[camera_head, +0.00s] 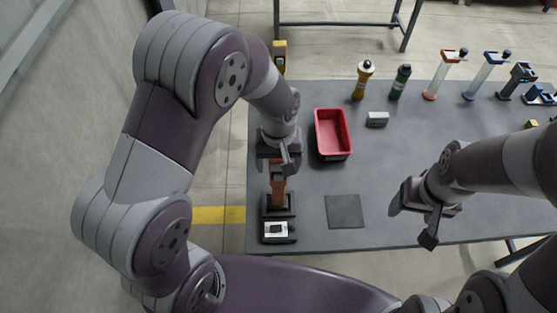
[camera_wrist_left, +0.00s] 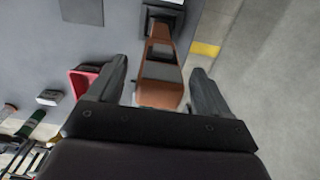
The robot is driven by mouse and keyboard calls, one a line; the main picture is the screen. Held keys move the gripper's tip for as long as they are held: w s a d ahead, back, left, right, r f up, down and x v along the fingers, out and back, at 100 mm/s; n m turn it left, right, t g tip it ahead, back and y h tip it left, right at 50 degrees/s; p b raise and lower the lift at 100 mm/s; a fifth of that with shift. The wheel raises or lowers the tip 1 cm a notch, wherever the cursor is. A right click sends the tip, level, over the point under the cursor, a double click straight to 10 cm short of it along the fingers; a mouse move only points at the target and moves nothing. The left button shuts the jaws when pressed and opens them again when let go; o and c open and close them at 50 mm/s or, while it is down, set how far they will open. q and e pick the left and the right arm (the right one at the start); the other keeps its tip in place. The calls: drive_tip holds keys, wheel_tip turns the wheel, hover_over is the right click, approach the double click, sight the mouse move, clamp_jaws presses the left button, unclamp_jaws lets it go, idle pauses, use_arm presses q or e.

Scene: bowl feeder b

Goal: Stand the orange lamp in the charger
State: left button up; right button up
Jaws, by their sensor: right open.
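The orange lamp (camera_head: 278,187) stands upright with its lower end at the dark charger (camera_head: 278,207), near the table's left edge. In the left wrist view the lamp (camera_wrist_left: 160,90), orange with dark panels, runs between the fingers towards the black charger (camera_wrist_left: 163,12). My left gripper (camera_head: 277,160) is above the lamp's upper end, its fingers apart on either side with gaps. Whether the lamp's foot is fully seated I cannot tell. My right gripper (camera_head: 411,225) is open and empty over the table's front middle.
A red bin (camera_head: 332,155) and a grey block (camera_head: 376,119) are behind. A dark square mat (camera_head: 345,212) lies right of the charger, and a device with a white face (camera_head: 276,230) is in front. Several bottles and tools stand along the back.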

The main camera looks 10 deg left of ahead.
use_arm(q)
drive_tip(key=shift+r, duration=0.2)
drive_tip(key=shift+w+r, duration=0.1)
drive_tip(key=shift+r, duration=0.3)
wheel_tip(320, 180, up, 11)
drive_tip(key=s+a+f+m+t, duration=0.1)
drive_tip(key=s+a+f+m, duration=0.2)
drive_tip(key=s+a+f, duration=0.3)
drive_tip(key=s+a, duration=0.1)
drive_tip(key=s, duration=0.1)
drive_tip(key=shift+s+f+b, duration=0.2)
drive_tip(key=shift+s+b, duration=0.1)
drive_tip(key=shift+b, duration=0.1)
drive_tip(key=shift+a, duration=0.15)
